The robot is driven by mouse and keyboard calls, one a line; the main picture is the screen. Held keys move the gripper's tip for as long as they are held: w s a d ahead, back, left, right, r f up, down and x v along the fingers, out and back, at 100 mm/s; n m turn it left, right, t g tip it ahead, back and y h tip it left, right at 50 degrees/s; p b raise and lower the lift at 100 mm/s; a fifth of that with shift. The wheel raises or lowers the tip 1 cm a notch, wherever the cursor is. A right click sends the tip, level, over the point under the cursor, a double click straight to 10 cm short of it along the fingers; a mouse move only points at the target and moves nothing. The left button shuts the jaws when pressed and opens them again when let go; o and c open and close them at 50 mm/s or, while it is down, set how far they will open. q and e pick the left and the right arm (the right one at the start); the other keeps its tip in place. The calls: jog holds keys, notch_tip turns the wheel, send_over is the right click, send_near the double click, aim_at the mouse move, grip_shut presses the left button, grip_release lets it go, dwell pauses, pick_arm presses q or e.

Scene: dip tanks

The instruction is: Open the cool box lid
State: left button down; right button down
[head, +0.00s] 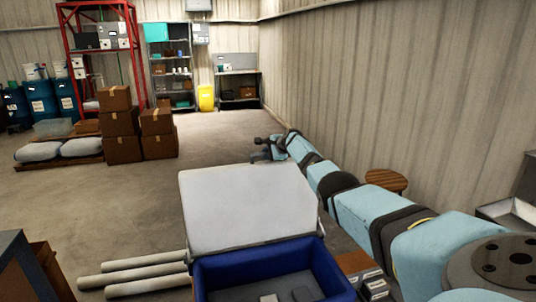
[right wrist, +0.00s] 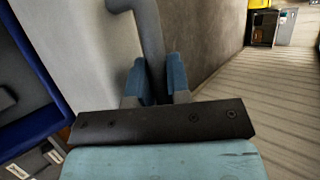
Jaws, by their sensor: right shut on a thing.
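The cool box (head: 215,278) is blue and stands at the bottom middle of the head view, its inside showing. Its pale lid (head: 245,208) is raised, tilted up along the far side of the box. My right arm reaches along the right of the lid, and my right gripper (head: 268,152) is at the lid's far top edge. In the right wrist view the blue fingers (right wrist: 158,85) are shut on a grey bent handle (right wrist: 150,40) beside the pale lid (right wrist: 75,50). The blue rim (right wrist: 40,70) of the box shows at left. My left gripper is not in view.
White cylinders (head: 130,270) lie left of the box. Cardboard boxes (head: 120,125) and a pallet with sacks (head: 60,150) stand farther back left. A round wooden stool (head: 386,181) is behind my right arm, near the wall. The floor beyond the lid is clear.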

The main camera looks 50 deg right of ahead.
jog(key=shift+w+d, duration=0.15)
jog(key=shift+w, duration=0.15)
jog(key=c, duration=1.4)
grip_release()
jog(key=shift+p+v, duration=0.6)
jog(key=shift+v, duration=0.2)
jog(key=v, duration=1.2)
jog(key=shift+r+b, duration=0.15)
jog(key=shift+b, duration=0.25)
